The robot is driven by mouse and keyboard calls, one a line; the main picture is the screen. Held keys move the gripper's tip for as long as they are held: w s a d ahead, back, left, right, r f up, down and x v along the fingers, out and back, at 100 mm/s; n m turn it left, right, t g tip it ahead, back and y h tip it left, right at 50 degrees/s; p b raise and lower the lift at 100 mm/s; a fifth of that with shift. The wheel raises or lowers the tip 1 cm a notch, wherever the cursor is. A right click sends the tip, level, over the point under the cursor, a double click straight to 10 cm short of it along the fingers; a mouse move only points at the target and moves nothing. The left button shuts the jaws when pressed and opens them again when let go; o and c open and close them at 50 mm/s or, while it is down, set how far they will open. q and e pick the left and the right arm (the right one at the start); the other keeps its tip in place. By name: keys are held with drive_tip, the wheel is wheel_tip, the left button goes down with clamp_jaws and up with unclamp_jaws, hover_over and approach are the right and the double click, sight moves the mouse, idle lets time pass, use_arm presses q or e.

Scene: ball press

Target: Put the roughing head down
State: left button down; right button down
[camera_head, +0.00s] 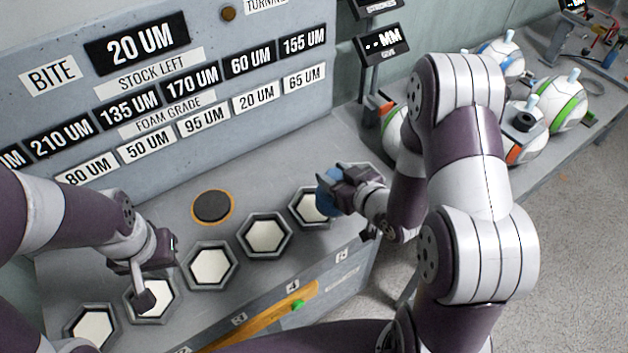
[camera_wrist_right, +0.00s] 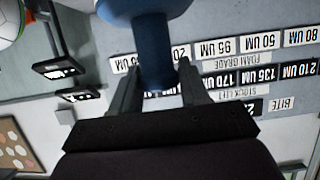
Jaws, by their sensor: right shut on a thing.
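My right gripper (camera_head: 335,188) is shut on a blue tool head, the roughing head (camera_head: 324,199). I cannot tell whether the head touches the socket. In the right wrist view, the blue head (camera_wrist_right: 152,45) has its narrow neck between the two fingers and its wide end at the top edge. My left gripper (camera_head: 157,272) hangs over a hexagonal socket (camera_head: 130,315) near the left, its fingers apart and nothing seen between them.
Other hexagonal sockets with pale insides (camera_head: 210,266) line the bench front. A dark round pad (camera_head: 212,206) lies behind them. A panel of number labels (camera_head: 165,80) stands at the back. Several white balls with coloured bands (camera_head: 570,107) sit on the right bench.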

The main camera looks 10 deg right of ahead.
sight(318, 185)
use_arm(q)
drive_tip(key=shift+w+a+r+p, duration=0.25)
drive_tip(key=shift+w+r+p, duration=0.05)
drive_tip(key=shift+r+p, duration=0.35)
use_arm(e)
drive_tip(key=w+a+f, duration=0.3)
drive_tip(key=w+f, duration=0.2)
drive_tip(key=f, duration=0.2)
drive_tip(key=shift+a, duration=0.2)
use_arm(q)
drive_tip(key=shift+f, duration=0.1)
use_arm(e)
drive_tip(key=shift+f, duration=0.15)
drive_tip(key=shift+f, duration=0.1)
drive_tip(key=c, duration=0.5)
unclamp_jaws()
drive_tip(key=shift+s, duration=0.1)
drive_tip(key=shift+c, duration=0.2)
use_arm(q)
drive_tip(key=shift+s, duration=0.1)
